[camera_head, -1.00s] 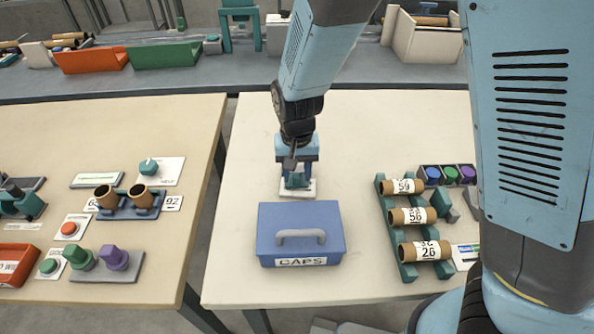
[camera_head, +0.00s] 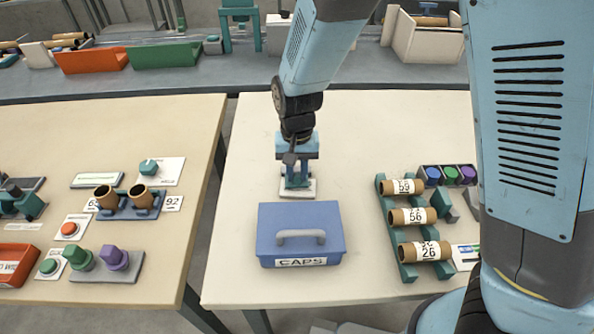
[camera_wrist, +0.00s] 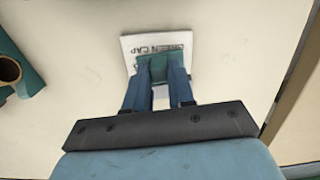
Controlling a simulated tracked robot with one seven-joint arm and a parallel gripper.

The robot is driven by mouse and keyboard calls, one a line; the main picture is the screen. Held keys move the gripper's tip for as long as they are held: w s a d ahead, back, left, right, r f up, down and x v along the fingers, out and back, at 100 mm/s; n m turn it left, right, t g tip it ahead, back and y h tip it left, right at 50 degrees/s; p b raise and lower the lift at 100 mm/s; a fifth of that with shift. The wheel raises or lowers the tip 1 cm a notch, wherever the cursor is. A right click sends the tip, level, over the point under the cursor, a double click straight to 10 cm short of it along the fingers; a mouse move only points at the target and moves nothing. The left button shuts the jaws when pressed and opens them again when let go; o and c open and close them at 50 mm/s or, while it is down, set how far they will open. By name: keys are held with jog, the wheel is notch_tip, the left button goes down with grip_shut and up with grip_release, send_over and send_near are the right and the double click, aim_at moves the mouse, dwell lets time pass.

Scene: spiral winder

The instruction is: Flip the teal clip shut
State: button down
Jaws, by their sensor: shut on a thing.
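My gripper (camera_wrist: 158,85) is shut on the teal clip (camera_wrist: 156,66), which shows as a small teal block between the blue fingertips in the wrist view. The clip stands over a white plate (camera_wrist: 130,48) with partly covered lettering that reads about "GREEN CAP". In the head view my gripper (camera_head: 296,180) points down at this plate (camera_head: 297,194), just behind the blue caps box. There the fingers largely hide the clip. I cannot tell whether the clip is open or shut.
The blue caps box (camera_head: 300,248) with a grey handle stands close in front of the plate. A teal rack (camera_head: 407,270) with labelled brown tubes (camera_head: 410,216) stands to the right. The table behind and left of the plate is clear.

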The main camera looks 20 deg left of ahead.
jog(key=c, duration=1)
grip_release()
jog(key=shift+o, duration=0.2)
notch_tip(320, 180, up, 14)
jog(key=shift+w+f, duration=0.15)
jog(key=shift+w, duration=0.25)
jog(key=shift+a, duration=0.1)
